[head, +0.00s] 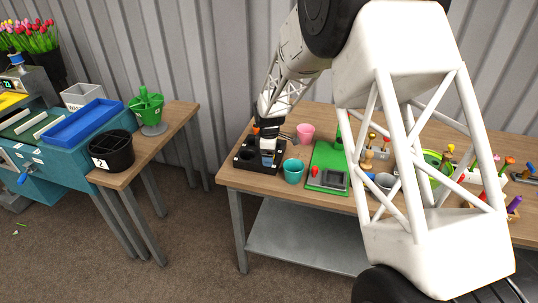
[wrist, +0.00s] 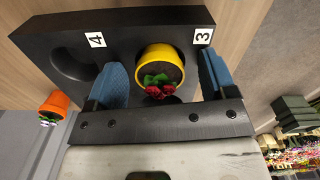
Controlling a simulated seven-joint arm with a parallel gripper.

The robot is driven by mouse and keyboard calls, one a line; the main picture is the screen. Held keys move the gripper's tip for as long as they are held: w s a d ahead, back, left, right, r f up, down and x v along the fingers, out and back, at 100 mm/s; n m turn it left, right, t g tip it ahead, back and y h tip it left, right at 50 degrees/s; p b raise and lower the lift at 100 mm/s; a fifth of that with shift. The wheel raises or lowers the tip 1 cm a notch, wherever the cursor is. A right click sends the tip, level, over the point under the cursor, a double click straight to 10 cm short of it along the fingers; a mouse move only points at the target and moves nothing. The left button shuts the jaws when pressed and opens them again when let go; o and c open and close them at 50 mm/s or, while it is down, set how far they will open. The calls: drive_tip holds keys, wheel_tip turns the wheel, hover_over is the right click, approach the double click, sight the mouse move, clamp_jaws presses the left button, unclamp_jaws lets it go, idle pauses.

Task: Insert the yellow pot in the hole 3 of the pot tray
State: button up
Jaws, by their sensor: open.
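The yellow pot (wrist: 142,62), with dark soil and red flowers, sits within the black pot tray (wrist: 122,27) in the wrist view. It is beside the label 3 (wrist: 203,36); its lower part is hidden, so I cannot tell how deep it sits. My gripper (wrist: 162,80) is open, its blue fingertips on either side of the pot with gaps visible. In the head view my gripper (head: 268,152) is down at the tray (head: 240,163), and I cannot make out the yellow pot there.
An empty round hole (wrist: 75,62) lies left of the label 4 (wrist: 96,40). An orange pot (wrist: 54,103) is at the left. A teal pot (head: 293,171), a pink pot (head: 305,132) and a green station (head: 322,168) stand close right of the tray.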

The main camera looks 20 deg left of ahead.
drive_tip(key=shift+r, duration=3.85)
drive_tip(key=shift+d+r, duration=0.25)
drive_tip(key=s+d+r+m, duration=0.3)
drive_tip(key=s+d+r, duration=0.3)
drive_tip(key=d, duration=0.3)
drive_tip(key=s+d+r+m+t, duration=0.1)
drive_tip(key=s+d+r+m, duration=0.4)
drive_tip(key=d, duration=0.4)
drive_tip(key=s+d+r+m, duration=0.2)
drive_tip(key=s+d+r, duration=0.4)
drive_tip(key=d+r, duration=0.25)
drive_tip(key=s+d+m, duration=0.5)
drive_tip(key=s+d, duration=0.2)
drive_tip(key=s, duration=0.7)
drive_tip(key=s+d+m+t, duration=0.1)
drive_tip(key=s+d+m, duration=0.4)
drive_tip(key=s, duration=0.9)
drive_tip(key=d, duration=0.3)
drive_tip(key=shift+d+f+t, duration=0.15)
drive_tip(key=shift+t, duration=0.15)
